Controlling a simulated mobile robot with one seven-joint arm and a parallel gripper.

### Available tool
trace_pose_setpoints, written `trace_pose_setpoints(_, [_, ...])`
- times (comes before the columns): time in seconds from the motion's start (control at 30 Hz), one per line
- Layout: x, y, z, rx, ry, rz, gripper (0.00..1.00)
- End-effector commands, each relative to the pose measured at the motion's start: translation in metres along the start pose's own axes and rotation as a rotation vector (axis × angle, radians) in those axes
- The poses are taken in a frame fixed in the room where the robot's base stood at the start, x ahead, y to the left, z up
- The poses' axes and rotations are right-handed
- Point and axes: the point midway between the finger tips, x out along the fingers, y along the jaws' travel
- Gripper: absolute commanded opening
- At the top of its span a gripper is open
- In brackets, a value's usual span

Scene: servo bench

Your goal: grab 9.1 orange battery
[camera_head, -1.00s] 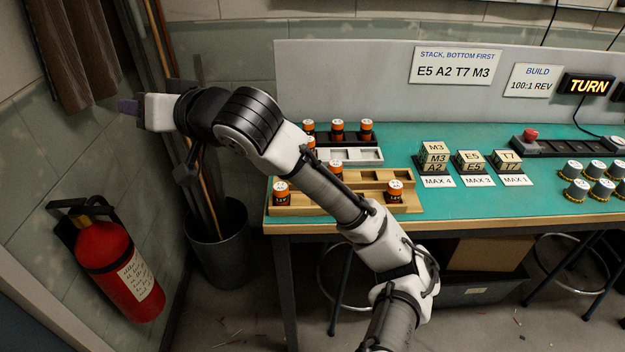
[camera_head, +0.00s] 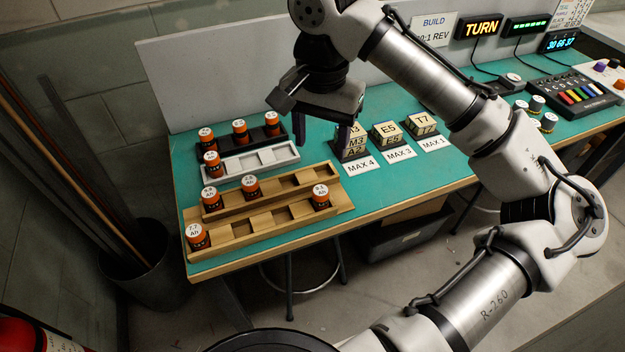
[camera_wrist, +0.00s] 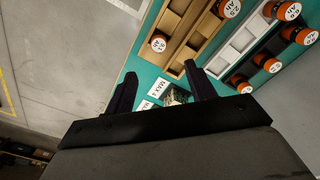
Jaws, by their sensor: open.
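Several orange batteries with white lettered tops stand at the left of the bench. One (camera_head: 321,197) is at the right end of the front row of the wooden tray (camera_head: 290,227). Another (camera_head: 198,237) is at that row's left end, and two (camera_head: 211,199) (camera_head: 251,187) stand in the row behind. The small labels are not clear enough to tell which reads 9.1. My gripper (camera_head: 322,133) is open and empty, above the bench behind and right of the tray. In the wrist view, a battery (camera_wrist: 158,43) on the tray lies beyond the open fingers (camera_wrist: 162,88).
A white tray (camera_head: 283,153) holds one battery (camera_head: 212,164). A black tray (camera_head: 258,133) behind holds several more. Stacked lettered blocks (camera_head: 386,133) stand right of my gripper. Bare green bench lies between the wooden tray and the MAX cards (camera_head: 360,164).

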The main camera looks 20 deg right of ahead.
Motion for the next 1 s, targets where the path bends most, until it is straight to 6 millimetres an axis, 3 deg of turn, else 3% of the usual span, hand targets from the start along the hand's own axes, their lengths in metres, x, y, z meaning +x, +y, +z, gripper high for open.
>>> trace_pose_setpoints(0.4, [0.070,0.001,0.000,0.000,-0.003,0.001,0.55])
trace_pose_setpoints(0.67, [0.089,0.001,0.000,0.001,-0.001,0.000,0.55])
trace_pose_setpoints(1.0, [0.133,0.001,-0.002,-0.002,-0.002,0.000,0.55])
